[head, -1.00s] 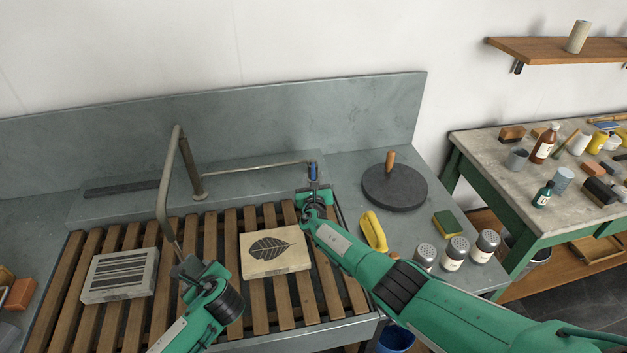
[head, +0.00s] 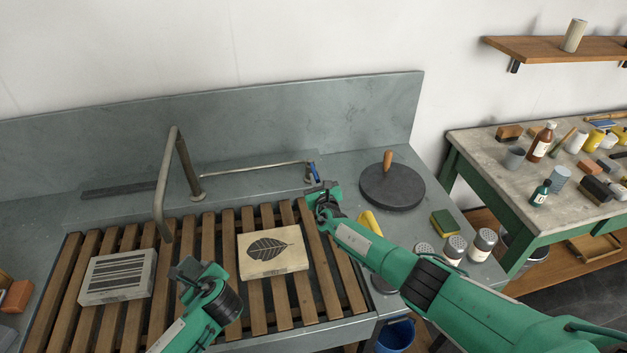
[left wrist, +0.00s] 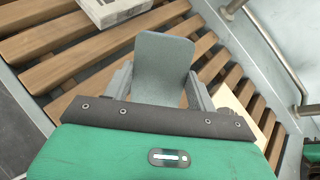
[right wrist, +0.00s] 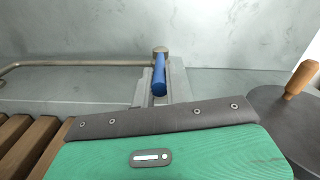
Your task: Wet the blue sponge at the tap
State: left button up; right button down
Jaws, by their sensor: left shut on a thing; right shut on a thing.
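The tap's bent grey spout (head: 163,195) hangs over the slatted sink rack, with its mouth just above and left of my left gripper (head: 188,268). My left gripper is shut on a flat grey-blue slab, the sponge (left wrist: 163,68); it looks more grey than blue. It is held above the slats, and I see no stream under the spout now. My right gripper (head: 322,197) is shut on the tap's blue lever grip (right wrist: 159,76), at the right end of the thin metal pipe (head: 250,169). The lever is tilted in the head view.
A striped block (head: 118,277) and a leaf-printed block (head: 272,252) lie on the wooden slats (head: 215,225). Right of the rack are a dark round disc with a knob (head: 392,187), a yellow object (head: 368,222), a green-yellow sponge (head: 443,223) and shakers (head: 483,244).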

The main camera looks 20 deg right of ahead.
jog(key=shift+r, duration=0.1)
jog(key=shift+d, duration=0.1)
jog(key=c, duration=1.4)
grip_release()
jog(key=shift+c, duration=0.2)
jog(key=shift+s+f, duration=0.2)
jog(key=shift+s, duration=0.65)
jog(key=s, duration=1)
jog(key=shift+s+r, duration=0.15)
